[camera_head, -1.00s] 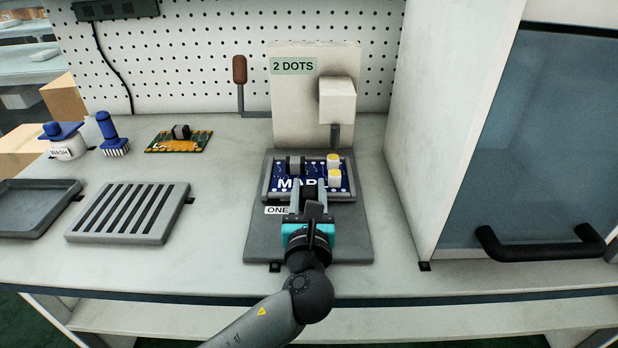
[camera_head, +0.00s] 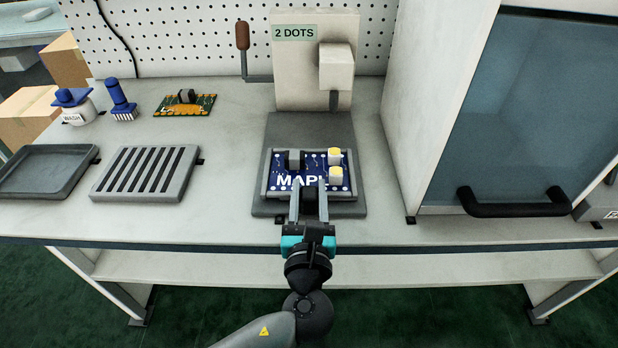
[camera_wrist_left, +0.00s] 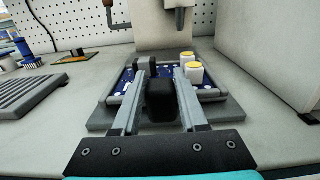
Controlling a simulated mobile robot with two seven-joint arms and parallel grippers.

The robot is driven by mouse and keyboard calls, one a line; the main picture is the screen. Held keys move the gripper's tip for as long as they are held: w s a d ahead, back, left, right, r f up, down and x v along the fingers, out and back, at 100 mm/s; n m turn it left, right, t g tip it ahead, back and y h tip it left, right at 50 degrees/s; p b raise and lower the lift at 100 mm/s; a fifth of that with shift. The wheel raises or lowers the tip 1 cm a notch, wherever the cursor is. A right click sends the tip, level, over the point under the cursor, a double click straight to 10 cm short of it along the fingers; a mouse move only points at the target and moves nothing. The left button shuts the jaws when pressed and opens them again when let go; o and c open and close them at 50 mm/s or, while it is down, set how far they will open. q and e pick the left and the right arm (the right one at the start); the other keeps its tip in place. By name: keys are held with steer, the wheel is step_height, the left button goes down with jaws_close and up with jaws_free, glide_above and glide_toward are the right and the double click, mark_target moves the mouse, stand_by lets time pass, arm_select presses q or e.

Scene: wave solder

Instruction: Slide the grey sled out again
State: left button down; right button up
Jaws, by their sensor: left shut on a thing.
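The grey sled (camera_head: 266,183) carries a blue board (camera_head: 312,160) lettered white, with a dark grey block and two yellow-topped white parts on it. It lies at the front of the dark grey base plate (camera_head: 290,127), whose bare rear part shows under the dispensing head. My left gripper (camera_head: 309,190) is shut on the sled's black handle (camera_head: 309,205) at its front edge. In the left wrist view the two fingers (camera_wrist_left: 160,88) stand either side of the handle (camera_wrist_left: 160,103). The fingers cover part of the board's lettering. My right gripper is not in view.
The cream machine (camera_head: 300,75) labelled "2 DOTS" stands behind, its nozzle above the plate's rear. A slotted grey rack (camera_head: 145,173) and dark tray (camera_head: 45,172) lie left. A cabinet with a black handle (camera_head: 515,205) stands right.

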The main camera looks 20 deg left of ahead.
arm_select(q)
steer(key=shift+s+d+f, duration=0.1)
steer(key=shift+s+f, duration=0.05)
steer(key=shift+s, duration=0.05)
stand_by(0.3)
steer(key=c, duration=0.8)
jaws_free()
steer(key=shift+c, duration=0.2)
steer(key=shift+o, duration=0.8)
steer(key=shift+s, duration=0.2)
steer(key=shift+o, duration=1.2)
steer(key=shift+w, duration=0.15)
